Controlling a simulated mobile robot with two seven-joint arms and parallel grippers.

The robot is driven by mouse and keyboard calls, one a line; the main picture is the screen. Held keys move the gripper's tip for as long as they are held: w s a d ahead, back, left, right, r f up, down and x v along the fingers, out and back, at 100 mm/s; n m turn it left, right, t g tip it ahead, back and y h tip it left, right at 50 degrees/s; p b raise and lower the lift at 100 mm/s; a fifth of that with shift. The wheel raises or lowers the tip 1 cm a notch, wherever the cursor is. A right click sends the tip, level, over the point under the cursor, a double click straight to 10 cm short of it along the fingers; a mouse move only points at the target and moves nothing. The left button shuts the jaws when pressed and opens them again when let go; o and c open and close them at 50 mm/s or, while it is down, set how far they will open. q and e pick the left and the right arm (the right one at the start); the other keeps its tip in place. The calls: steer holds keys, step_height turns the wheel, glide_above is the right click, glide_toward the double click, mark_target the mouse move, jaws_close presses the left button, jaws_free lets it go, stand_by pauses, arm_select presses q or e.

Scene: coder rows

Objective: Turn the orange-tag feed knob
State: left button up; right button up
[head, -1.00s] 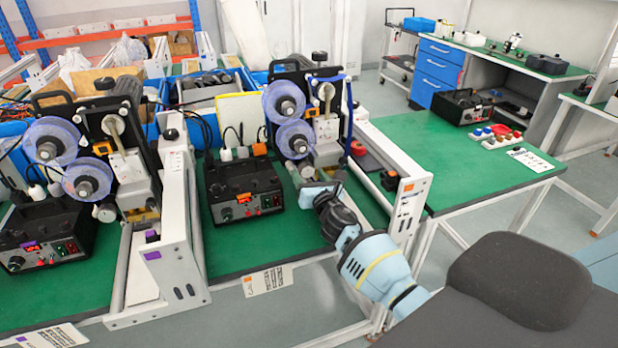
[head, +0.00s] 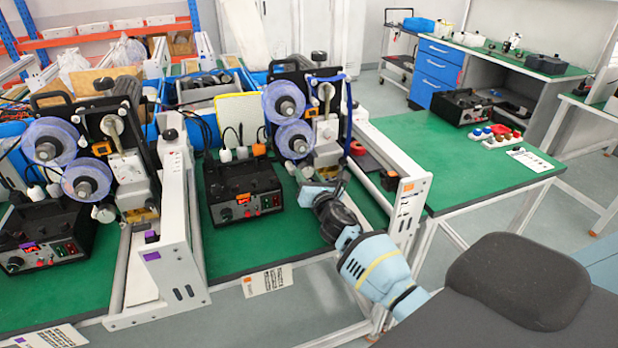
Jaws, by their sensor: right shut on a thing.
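The orange-tag station is the middle one. Its orange tag (head: 408,187) is on the white frame (head: 405,210), and an orange-marked card (head: 265,281) hangs at the bench front. The coder (head: 325,115) carries two blue-purple reels. My right gripper (head: 312,184) is at the coder's lower front, shut on a small part there. This fits the feed knob, but the fingers hide it, so its angle cannot be read. My left gripper is not in view.
A black control box (head: 243,192) stands left of my right gripper. A purple-tag station with its own coder (head: 105,140) is further left. The white frame rises close on the right. A green table (head: 440,160) with coloured knobs lies beyond.

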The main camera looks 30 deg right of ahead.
steer(key=m, duration=1)
steer(key=shift+a+r+m, duration=0.1)
steer(key=shift+m, duration=0.2)
stand_by(0.4)
steer(key=o, duration=1)
steer(key=shift+c, duration=0.2)
steer(key=v, duration=0.7)
steer(key=shift+s, duration=0.4)
